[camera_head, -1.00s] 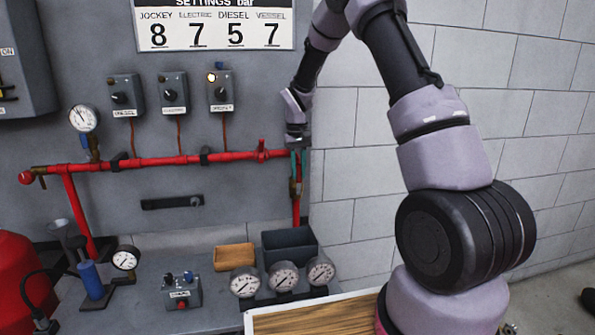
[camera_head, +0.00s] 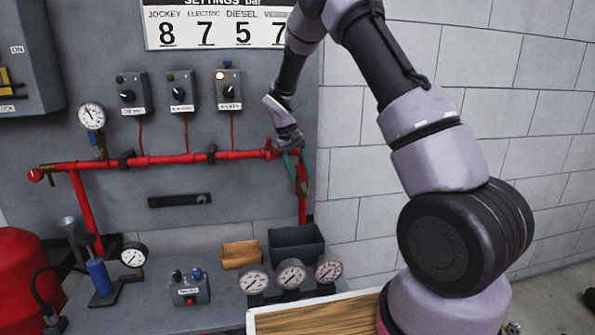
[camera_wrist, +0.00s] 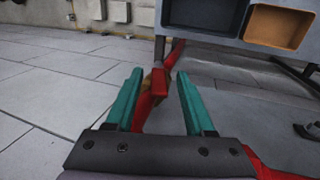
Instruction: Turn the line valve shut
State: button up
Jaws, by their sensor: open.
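The red line pipe (camera_head: 180,158) runs across the grey panel and drops down at its right end. The line valve (camera_wrist: 158,84) shows in the wrist view as a red handle with a brass-coloured part beside it, on the red pipe. My gripper (camera_wrist: 160,74) is open, with one teal finger on each side of the handle; I cannot tell whether either touches it. In the head view my gripper (camera_head: 301,176) is tilted at the right-hand drop of the pipe, and my wrist and fingers mostly hide the valve there.
Several gauges, a dark bin (camera_head: 297,243) and an orange-brown tray (camera_head: 240,254) stand on the bench below. Switch boxes (camera_head: 181,91) and a gauge (camera_head: 92,116) are on the panel above the pipe. A block wall (camera_head: 350,210) is at the right.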

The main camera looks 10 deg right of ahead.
jog(key=shift+w+a+r, duration=0.1)
jog(key=shift+r, duration=0.3)
jog(key=v, duration=1)
jog(key=shift+a, duration=0.1)
